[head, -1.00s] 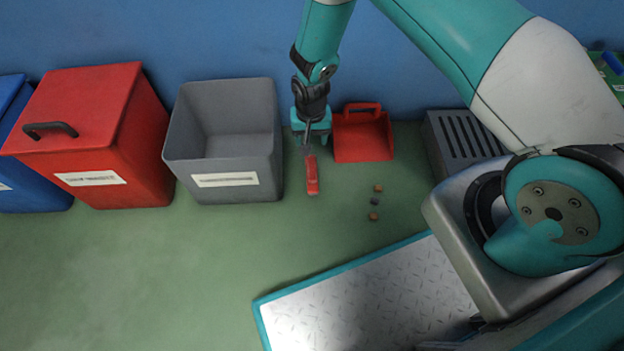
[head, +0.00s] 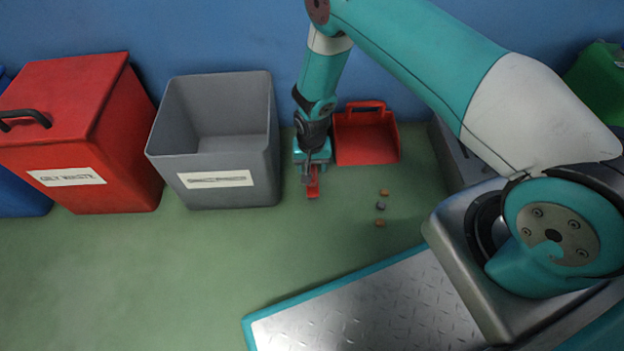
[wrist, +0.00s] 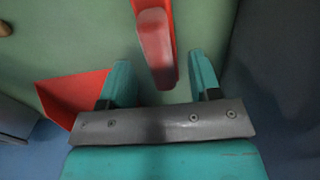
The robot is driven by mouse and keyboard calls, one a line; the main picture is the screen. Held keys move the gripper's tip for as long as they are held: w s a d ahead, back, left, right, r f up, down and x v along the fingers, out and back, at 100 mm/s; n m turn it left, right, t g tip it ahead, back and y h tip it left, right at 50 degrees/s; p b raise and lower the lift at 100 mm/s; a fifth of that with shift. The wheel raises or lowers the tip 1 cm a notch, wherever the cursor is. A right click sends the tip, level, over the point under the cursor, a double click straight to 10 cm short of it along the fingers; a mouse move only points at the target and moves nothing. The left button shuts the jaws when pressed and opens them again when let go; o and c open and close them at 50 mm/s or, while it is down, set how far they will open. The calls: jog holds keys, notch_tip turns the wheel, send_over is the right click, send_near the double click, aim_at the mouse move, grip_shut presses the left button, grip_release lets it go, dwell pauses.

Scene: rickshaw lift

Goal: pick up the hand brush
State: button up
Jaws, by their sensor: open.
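In the wrist view the brush (wrist: 154,40) runs from the top edge down to between the fingertips. My gripper (head: 312,180) is low over the brush. In the wrist view its two teal fingers (wrist: 162,76) are open, one on each side of the brush's near end. A gap shows on both sides, so the fingers are not closed on it.
A red dustpan (head: 366,148) is right of my gripper, by the blue wall. An open grey bin (head: 215,185) is close on the left, then a lidded red bin (head: 75,180). Several small debris bits (head: 381,206) lie to the right. The floor in front is clear.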

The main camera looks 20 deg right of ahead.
aim_at(312, 168)
notch_tip(312, 168, down, 3)
jog(key=shift+r+b, duration=0.1)
jog(key=shift+b, duration=0.55)
jog(key=shift+c, duration=0.4)
grip_shut()
jog(key=shift+r, duration=0.15)
notch_tip(312, 168, up, 20)
jog(key=p, duration=1.1)
